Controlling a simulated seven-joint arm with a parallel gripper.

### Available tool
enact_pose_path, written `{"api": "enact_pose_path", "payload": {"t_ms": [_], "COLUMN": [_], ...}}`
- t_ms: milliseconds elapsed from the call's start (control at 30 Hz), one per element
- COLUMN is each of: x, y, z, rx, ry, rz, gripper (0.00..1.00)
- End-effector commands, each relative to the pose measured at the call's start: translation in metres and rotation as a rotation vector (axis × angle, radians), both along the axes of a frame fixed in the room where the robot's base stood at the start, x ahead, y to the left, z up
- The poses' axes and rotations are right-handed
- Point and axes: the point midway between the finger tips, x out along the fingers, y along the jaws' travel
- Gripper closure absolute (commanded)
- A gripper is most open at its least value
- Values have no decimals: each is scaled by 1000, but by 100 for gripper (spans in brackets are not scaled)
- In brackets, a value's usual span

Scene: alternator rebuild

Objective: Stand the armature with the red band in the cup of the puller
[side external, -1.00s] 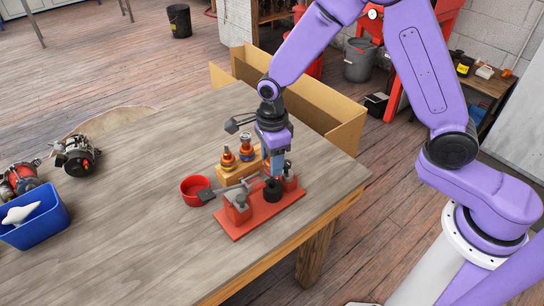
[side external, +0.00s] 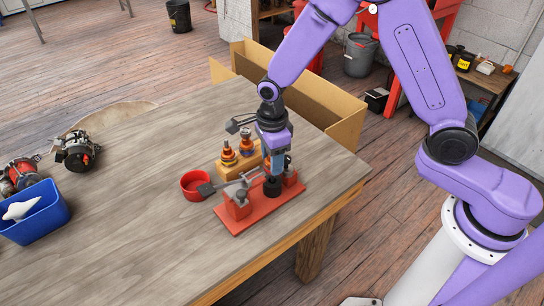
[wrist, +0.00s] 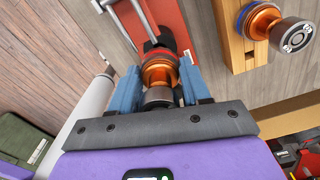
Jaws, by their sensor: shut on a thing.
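My gripper (side external: 277,168) points down over the puller and is shut on an armature (wrist: 160,72) with copper windings and a reddish band near its far end. In the side view the fingers hide most of it. The puller (side external: 240,219) has a red base, posts and a grey lever reaching left. Its black cup (side external: 271,188) is directly below my gripper. In the wrist view the armature's far end is over the puller's red base (wrist: 172,18). Whether the armature touches the cup or is inside it, I cannot tell.
A wooden rack (side external: 233,171) with two other armatures stands close behind the puller; one has a blue band (side external: 246,148). A red bowl (side external: 195,186) is left of it. A blue bin (side external: 40,220) and alternators (side external: 77,153) are farther left. The middle of the table is clear.

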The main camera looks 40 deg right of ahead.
Motion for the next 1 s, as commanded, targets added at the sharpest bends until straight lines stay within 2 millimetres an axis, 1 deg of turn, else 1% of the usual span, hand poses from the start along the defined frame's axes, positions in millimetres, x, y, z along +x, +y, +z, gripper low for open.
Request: {"api": "enact_pose_path", "payload": {"t_ms": [167,800,1000], "x": [1,1,1], "y": [0,0,0], "z": [-1,-15,-17], "rx": [1,1,1], "ry": [-1,-1,-2], "rz": [0,0,0], "gripper": [100,100,100]}}
